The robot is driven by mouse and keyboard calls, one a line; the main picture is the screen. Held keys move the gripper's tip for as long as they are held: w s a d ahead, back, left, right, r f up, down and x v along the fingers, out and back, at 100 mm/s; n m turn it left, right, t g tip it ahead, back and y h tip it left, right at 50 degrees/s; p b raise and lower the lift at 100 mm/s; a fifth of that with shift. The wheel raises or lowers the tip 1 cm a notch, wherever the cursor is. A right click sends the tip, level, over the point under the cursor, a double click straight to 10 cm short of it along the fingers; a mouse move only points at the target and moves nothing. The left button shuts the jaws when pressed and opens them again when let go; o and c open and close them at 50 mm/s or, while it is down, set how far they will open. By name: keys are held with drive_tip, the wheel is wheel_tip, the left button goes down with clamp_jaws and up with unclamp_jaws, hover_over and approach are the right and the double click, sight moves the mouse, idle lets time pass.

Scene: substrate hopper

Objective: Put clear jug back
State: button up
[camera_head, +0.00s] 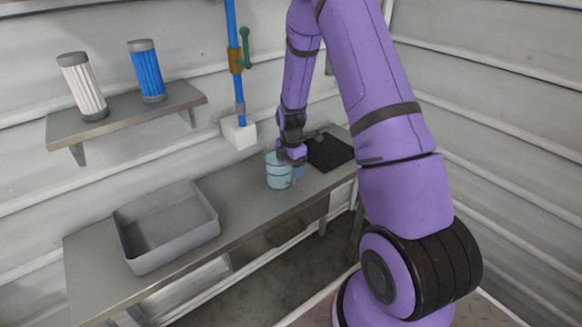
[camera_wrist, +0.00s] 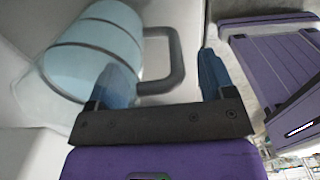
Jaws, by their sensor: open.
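The clear jug (camera_head: 278,171) stands upright on the grey bench, a pale blue see-through cylinder with darker bands. In the wrist view the jug (camera_wrist: 92,52) fills the upper left, and its grey handle (camera_wrist: 176,62) reaches toward my gripper. My gripper (camera_wrist: 160,80) is open, with its two blue fingers apart; the handle lies between them. In the head view my gripper (camera_head: 297,168) is at the jug's right side, and my wrist partly hides the jug. Whether a finger touches the handle or the jug wall, I cannot tell.
A grey open bin (camera_head: 167,262) sits on the bench (camera_head: 85,283) to the left. A black mat (camera_head: 330,152) lies right of the jug. Above are a wall shelf (camera_head: 62,137) with white (camera_head: 84,88) and blue (camera_head: 148,72) cartridges, and a blue pipe (camera_head: 235,60) with a green-handled valve.

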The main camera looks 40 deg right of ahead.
drive_tip(key=s+a+r+m+t, duration=0.1)
drive_tip(key=s+a+r+m, duration=0.1)
drive_tip(key=r, duration=0.9)
drive_tip(key=s+a+r+m, duration=0.2)
drive_tip(key=a+r, duration=0.1)
drive_tip(key=r, duration=0.9)
drive_tip(key=s+a+r+m+t, duration=0.1)
drive_tip(key=s+a+r+m, duration=0.2)
drive_tip(key=s, duration=0.5)
drive_tip(key=s+a+r+m+t, duration=0.1)
drive_tip(key=s+a+r+m, duration=0.2)
drive_tip(key=s+r+m, duration=0.3)
drive_tip(key=s+a+r+m+t, duration=0.2)
drive_tip(key=s+a+r+m, duration=0.2)
drive_tip(key=s, duration=0.7)
wheel_tip(320, 180, up, 2)
drive_tip(key=shift+s+r+m, duration=0.1)
drive_tip(key=shift+s+m, duration=0.15)
drive_tip(key=shift+m, duration=0.45)
